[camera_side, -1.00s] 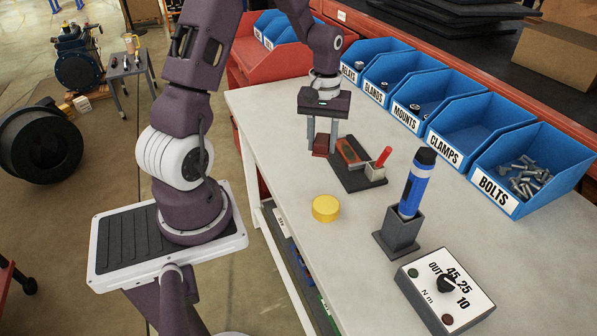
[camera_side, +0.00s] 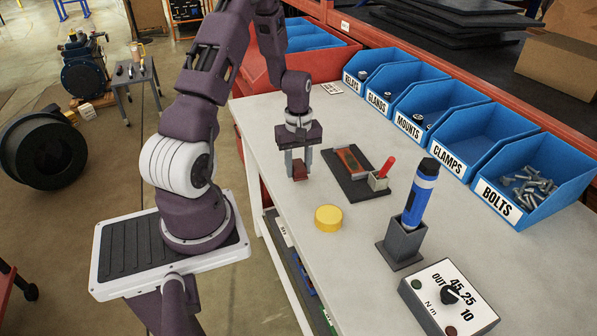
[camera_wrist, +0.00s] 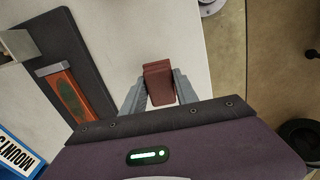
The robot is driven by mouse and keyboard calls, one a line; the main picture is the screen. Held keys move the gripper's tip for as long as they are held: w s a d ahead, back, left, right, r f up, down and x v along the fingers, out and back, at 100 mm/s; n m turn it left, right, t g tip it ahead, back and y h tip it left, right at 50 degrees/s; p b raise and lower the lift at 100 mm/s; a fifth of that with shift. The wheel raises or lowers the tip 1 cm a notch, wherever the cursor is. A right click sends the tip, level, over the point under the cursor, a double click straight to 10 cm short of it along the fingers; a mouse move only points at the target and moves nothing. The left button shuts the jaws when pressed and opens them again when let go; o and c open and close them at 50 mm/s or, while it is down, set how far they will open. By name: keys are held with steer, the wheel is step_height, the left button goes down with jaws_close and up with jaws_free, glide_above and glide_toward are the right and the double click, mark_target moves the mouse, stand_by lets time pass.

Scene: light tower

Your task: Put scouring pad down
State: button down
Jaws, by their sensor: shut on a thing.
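My gripper (camera_side: 299,172) is shut on a dark red scouring pad (camera_side: 299,170), close to the white table top (camera_side: 345,260) near its left edge. Whether the pad touches the table cannot be told. In the wrist view the scouring pad (camera_wrist: 158,82) sits between the two fingers (camera_wrist: 159,97), with pale table beyond it. A dark tray (camera_side: 357,187) lies to the right of my gripper, apart from it. It bears an orange-red framed piece (camera_side: 352,161) and a small grey holder (camera_side: 378,181) with a red-handled item.
A yellow round piece (camera_side: 328,218) lies in front of my gripper. Labelled blue bins (camera_side: 465,159) line the back. Bare table lies around the tray.

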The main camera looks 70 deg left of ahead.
steer(key=shift+f, duration=0.75)
steer(key=shift+f, duration=0.1)
steer(key=shift+f, duration=0.5)
steer(key=c, duration=0.9)
jaws_free()
steer(key=shift+c, duration=0.2)
steer(key=shift+s+f, duration=0.1)
steer(key=shift+s, duration=0.05)
